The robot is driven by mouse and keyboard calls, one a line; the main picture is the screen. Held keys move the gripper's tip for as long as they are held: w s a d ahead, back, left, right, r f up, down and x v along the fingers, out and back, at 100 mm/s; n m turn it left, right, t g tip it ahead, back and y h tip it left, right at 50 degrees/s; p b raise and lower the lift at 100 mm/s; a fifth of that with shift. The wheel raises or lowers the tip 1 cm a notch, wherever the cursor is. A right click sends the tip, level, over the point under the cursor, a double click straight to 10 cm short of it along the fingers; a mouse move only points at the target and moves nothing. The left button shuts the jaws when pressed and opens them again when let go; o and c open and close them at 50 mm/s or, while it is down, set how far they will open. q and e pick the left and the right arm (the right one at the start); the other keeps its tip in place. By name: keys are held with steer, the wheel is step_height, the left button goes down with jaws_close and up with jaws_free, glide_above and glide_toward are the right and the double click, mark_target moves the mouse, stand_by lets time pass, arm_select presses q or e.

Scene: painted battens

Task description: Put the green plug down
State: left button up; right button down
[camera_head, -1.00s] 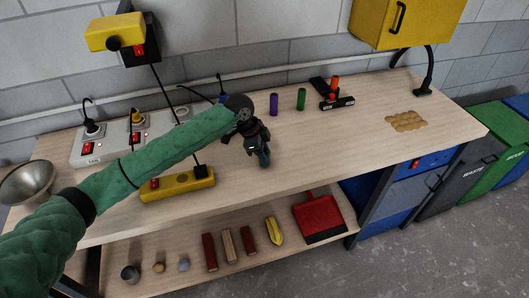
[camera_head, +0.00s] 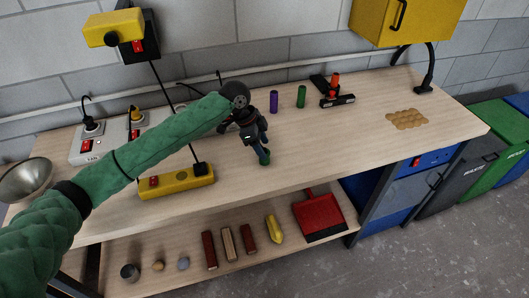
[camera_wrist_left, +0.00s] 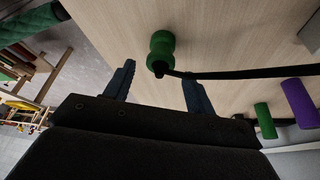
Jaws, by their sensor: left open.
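The green plug (camera_head: 265,160) is on the wooden workbench (camera_head: 350,135), just beyond the fingertips of my left gripper (camera_head: 259,150). In the left wrist view the plug (camera_wrist_left: 160,50) appears ahead of and between the two dark fingertips, with a black cord running right from it. My left gripper (camera_wrist_left: 158,76) is open, a finger to each side, with nothing gripped. In the head view my gripper and forearm partly cover the plug and its cord. My right gripper is in neither view.
A yellow power strip (camera_head: 177,182) and a white socket strip (camera_head: 92,147) lie left. A purple cylinder (camera_head: 274,102), a green cylinder (camera_head: 301,97) and a black-and-red tool (camera_head: 335,92) stand behind. The bench right of the gripper is clear up to a cork mat (camera_head: 407,119).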

arm_select(q)
steer(key=b+v, duration=0.2)
steer(key=v, duration=0.7)
steer(key=shift+r, duration=0.25)
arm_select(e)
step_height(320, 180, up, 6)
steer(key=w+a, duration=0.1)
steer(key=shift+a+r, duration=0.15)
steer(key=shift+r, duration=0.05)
arm_select(q)
steer(key=shift+a, duration=0.1)
